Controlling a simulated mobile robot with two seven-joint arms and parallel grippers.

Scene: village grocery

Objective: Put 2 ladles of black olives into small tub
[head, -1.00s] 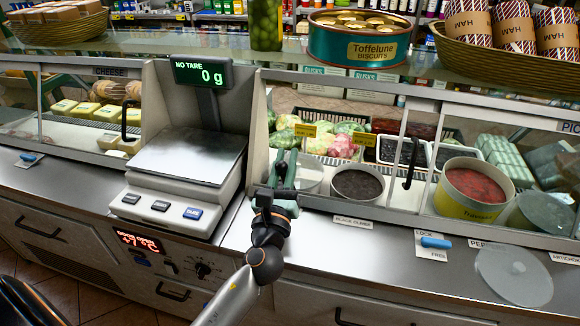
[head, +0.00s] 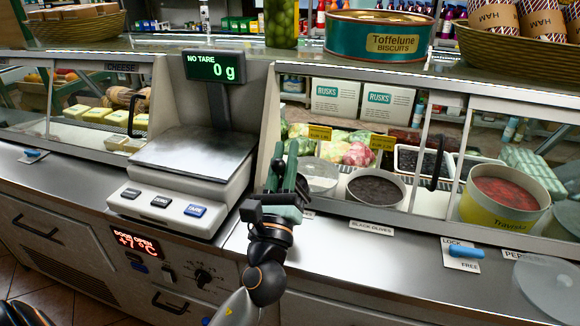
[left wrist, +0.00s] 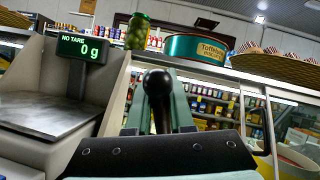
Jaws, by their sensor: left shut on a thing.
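A round tub of black olives (head: 375,187) stands inside the counter behind the "BLACK OLIVES" label. My left gripper (head: 286,172) is in front of the case, between the scale and the olives. Its green fingers are shut on a dark, round-ended handle (head: 277,152); this handle stands upright between the fingers in the left wrist view (left wrist: 158,85). I cannot tell what its hidden lower part joins. I cannot identify the small tub or a ladle. My right gripper is not in view.
The scale (head: 190,160) reads 0 g, its plate bare. A tub of red food (head: 503,205) stands right of the olives. Black door handle (head: 438,156) and blue lock (head: 466,252) are nearby. A translucent disc (head: 550,288) lies on the counter at right. The display reads "DOOR OPEN".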

